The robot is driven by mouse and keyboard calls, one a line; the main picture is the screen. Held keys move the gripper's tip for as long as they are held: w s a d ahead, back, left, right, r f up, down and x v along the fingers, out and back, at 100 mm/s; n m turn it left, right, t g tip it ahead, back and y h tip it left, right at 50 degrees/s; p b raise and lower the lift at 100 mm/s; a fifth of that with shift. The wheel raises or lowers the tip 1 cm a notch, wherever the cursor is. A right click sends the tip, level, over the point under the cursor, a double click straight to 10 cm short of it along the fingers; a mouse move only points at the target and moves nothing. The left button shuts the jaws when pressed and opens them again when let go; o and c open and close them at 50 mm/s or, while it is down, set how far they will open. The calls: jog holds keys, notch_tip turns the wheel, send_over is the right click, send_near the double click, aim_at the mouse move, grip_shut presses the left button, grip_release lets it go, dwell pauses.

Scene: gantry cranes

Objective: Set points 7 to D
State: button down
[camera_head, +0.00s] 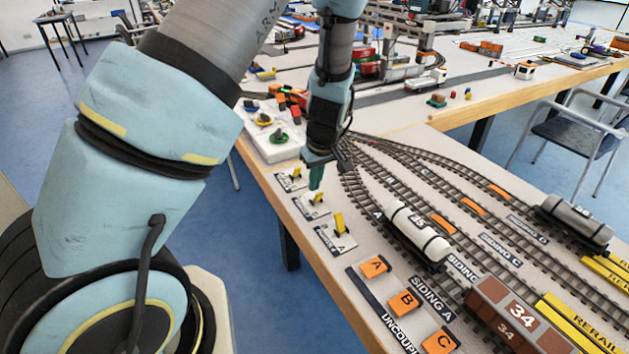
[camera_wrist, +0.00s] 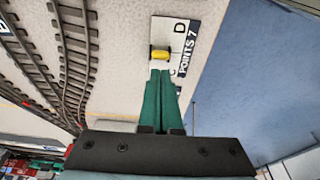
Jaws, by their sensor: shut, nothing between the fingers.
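The points 7 plate (camera_wrist: 167,32) is white, with a D at its upper end in the wrist view and the label "POINTS 7" along its right side. Its yellow lever (camera_wrist: 160,53) stands near the plate's middle; its exact tilt is hard to tell. My gripper (camera_wrist: 161,72) has green fingers that are shut and empty, with tips close beside the lever, covering the plate's lower part. Contact cannot be told. In the head view my gripper (camera_head: 316,188) is just above the middle lever (camera_head: 316,198) of three, which seems to be this one.
Similar yellow levers stand behind (camera_head: 295,174) and in front (camera_head: 339,222) along the table edge. Curved tracks (camera_head: 366,205) run to the right, with a white tank wagon (camera_head: 418,232) on them. Orange uncouple buttons (camera_head: 404,303) lie nearer. Blue floor is left of the table.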

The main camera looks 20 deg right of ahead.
jog(key=shift+p+v, duration=0.75)
jog(key=shift+v, duration=0.1)
jog(key=shift+w, duration=0.2)
jog(key=s+v, duration=0.1)
jog(key=v, duration=0.8)
jog(key=shift+s+d, duration=0.2)
jog(key=shift+s, duration=0.2)
jog(key=shift+f, duration=0.1)
